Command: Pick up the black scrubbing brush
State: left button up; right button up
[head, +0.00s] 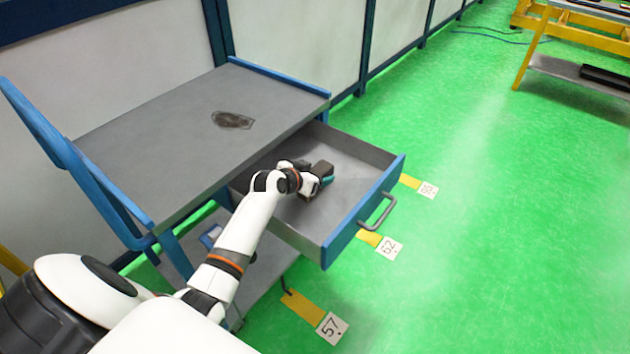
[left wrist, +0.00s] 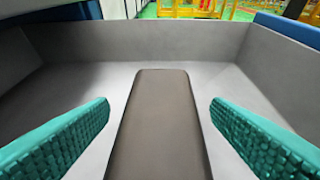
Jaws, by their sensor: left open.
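The scrubbing brush (head: 322,168) shows in the head view as a small dark block in the open drawer, partly hidden by my left gripper (head: 322,182). In the left wrist view the brush (left wrist: 160,125) is a long dark grey-brown block with a flat top and rounded far corners. My left gripper is open, with one teal ribbed finger on each side of the brush. A gap shows between each finger and the brush. The underside of the brush is hidden. My right gripper is not in view.
The grey drawer (head: 345,160) with a blue front (head: 365,215) is pulled out from a grey workbench (head: 165,140). Its walls surround the brush, with bare floor around it. Green floor lies open to the right.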

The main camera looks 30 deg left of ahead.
pick_arm(q)
jog(key=c, duration=1.2)
